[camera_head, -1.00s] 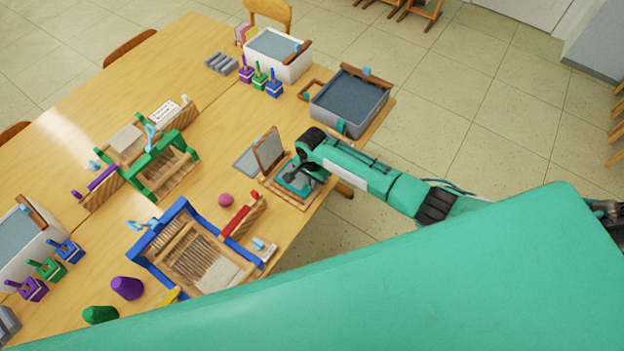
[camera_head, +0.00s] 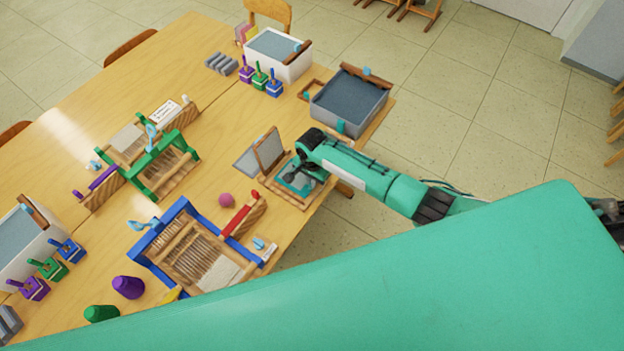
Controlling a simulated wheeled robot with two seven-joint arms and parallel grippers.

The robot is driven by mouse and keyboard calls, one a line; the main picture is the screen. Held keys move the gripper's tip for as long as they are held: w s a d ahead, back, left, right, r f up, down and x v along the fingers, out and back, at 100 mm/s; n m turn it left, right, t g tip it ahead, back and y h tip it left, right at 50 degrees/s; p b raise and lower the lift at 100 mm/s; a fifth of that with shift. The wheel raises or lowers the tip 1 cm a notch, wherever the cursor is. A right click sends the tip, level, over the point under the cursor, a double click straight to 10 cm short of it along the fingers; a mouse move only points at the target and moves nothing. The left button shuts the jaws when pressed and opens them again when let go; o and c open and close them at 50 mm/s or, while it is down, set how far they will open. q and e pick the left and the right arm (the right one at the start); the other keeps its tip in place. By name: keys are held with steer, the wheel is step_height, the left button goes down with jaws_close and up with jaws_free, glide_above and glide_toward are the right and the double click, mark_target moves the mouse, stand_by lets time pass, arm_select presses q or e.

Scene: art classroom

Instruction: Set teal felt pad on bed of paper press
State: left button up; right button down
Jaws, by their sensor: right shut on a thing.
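The teal felt pad (camera_head: 293,184) shows as a small teal patch under my right gripper (camera_head: 297,176). The right gripper reaches in from the right, low over a small wooden bed with a raised rim (camera_head: 298,203), which looks like the paper press. It is shut on the pad, and its fingers partly hide it. I cannot tell whether the pad touches the bed. An upright wood-framed grey board (camera_head: 268,151) stands at the bed's left side. My left gripper is not in view.
A grey vat (camera_head: 350,104) stands behind the right arm, near the table edge. A blue loom (camera_head: 196,251) with a red-handled tool (camera_head: 240,216) and a pink ball (camera_head: 226,200) lie front-left. A green loom (camera_head: 160,172) stands farther left. Bare table lies between.

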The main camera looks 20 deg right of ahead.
steer(key=shift+f, duration=0.55)
stand_by(0.4)
steer(key=c, duration=1.5)
jaws_free()
step_height(320, 180, up, 14)
steer(key=b, duration=0.3)
steer(key=shift+f, duration=0.1)
